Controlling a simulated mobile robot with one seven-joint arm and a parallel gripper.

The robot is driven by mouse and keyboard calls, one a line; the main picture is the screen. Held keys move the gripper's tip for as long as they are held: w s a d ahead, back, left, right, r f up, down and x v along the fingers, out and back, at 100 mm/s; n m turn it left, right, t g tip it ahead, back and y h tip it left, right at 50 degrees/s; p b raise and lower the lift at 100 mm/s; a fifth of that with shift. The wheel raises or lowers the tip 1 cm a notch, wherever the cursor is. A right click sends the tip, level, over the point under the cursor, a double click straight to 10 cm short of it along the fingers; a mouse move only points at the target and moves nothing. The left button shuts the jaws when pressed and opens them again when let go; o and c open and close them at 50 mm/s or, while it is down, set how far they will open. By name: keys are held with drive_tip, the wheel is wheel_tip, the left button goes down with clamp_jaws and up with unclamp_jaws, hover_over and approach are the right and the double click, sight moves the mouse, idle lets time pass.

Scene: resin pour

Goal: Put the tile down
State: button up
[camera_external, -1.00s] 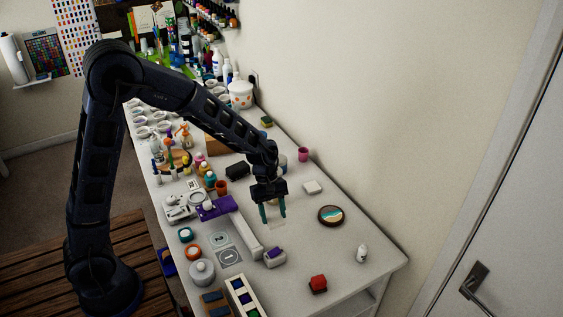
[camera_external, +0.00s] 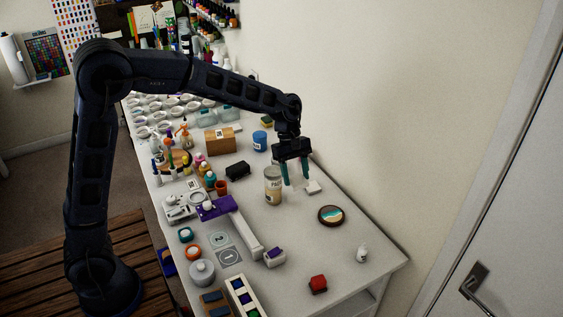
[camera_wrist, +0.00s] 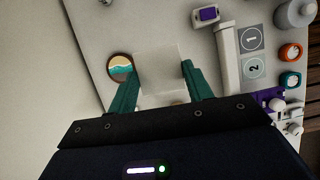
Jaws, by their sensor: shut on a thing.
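My gripper (camera_external: 296,183) hangs over the right part of the white table, its two green fingers pointing down. It is shut on a pale, see-through square tile, which is very faint in the external view. In the wrist view the tile (camera_wrist: 161,62) shows between and beyond the fingertips of my gripper (camera_wrist: 162,78), with white tabletop behind it. The gap between tile and tabletop cannot be judged. Two grey squares marked 1 (camera_external: 219,239) and 2 (camera_external: 230,256) lie left of a long white bar; they also show in the wrist view (camera_wrist: 251,39).
A labelled jar (camera_external: 273,187) stands just left of my gripper. A small white block (camera_external: 313,188) lies close by on the right. A round blue-and-sand coaster (camera_external: 331,215) lies nearer the front.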

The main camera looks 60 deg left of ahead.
hover_over(332, 215)
drive_tip(key=a, duration=0.2)
drive_tip(key=shift+n, duration=0.3)
drive_tip(key=f, duration=1.9)
drive_tip(key=shift+d+f, duration=0.2)
drive_tip(key=shift+f, duration=0.1)
drive_tip(key=o, duration=1)
